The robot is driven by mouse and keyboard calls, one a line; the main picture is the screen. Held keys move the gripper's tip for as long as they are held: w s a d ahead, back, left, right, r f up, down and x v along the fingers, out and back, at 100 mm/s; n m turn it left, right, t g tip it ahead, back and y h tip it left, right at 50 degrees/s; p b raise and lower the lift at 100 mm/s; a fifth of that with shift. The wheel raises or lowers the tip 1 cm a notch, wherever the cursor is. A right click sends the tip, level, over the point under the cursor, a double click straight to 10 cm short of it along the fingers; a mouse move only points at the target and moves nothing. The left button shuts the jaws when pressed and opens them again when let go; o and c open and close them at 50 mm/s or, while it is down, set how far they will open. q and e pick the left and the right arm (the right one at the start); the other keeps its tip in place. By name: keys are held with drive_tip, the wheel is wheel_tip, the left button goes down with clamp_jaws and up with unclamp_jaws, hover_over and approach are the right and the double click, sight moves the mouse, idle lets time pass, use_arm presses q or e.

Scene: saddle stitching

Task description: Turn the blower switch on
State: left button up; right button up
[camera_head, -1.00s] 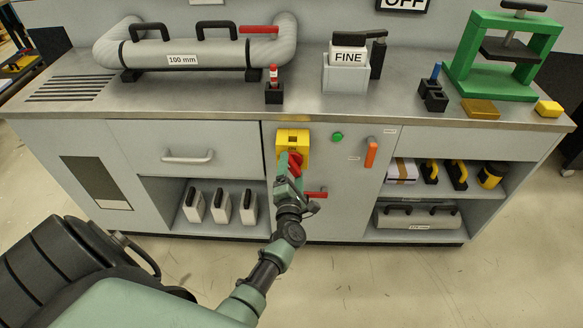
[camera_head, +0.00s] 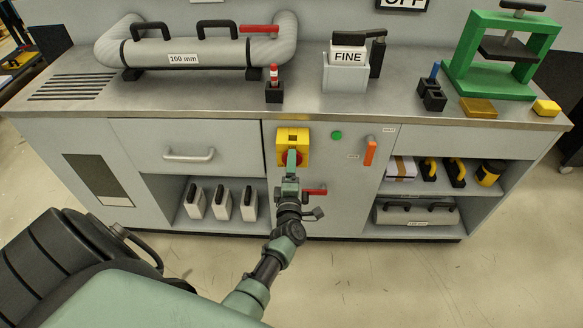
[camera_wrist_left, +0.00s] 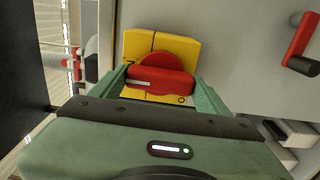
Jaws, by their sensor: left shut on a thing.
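The blower switch is a yellow plate (camera_head: 293,135) with a red rotary knob on the cabinet front, just below the counter edge. My left gripper (camera_head: 291,160) is in front of it and hides most of the knob in the head view. In the left wrist view the yellow plate (camera_wrist_left: 137,43) shows behind the red knob (camera_wrist_left: 160,82). The knob's bar lies level across that picture, with a pale line at its left end. My green fingers stand at both ends of the bar, shut on it. My right gripper is not in view.
An orange handle (camera_head: 370,152) and a green round button (camera_head: 336,135) are right of the switch. A red handle (camera_head: 314,192) sits below it and also shows in the wrist view (camera_wrist_left: 300,40). The counter edge is just above.

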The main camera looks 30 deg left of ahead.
use_arm(q)
drive_tip(key=shift+f, duration=0.1)
drive_tip(key=o, duration=1.4)
drive_tip(key=shift+c, duration=0.2)
drive_tip(key=p+v, duration=0.2)
drive_tip(key=v, duration=0.6)
drive_tip(key=shift+w, duration=0.1)
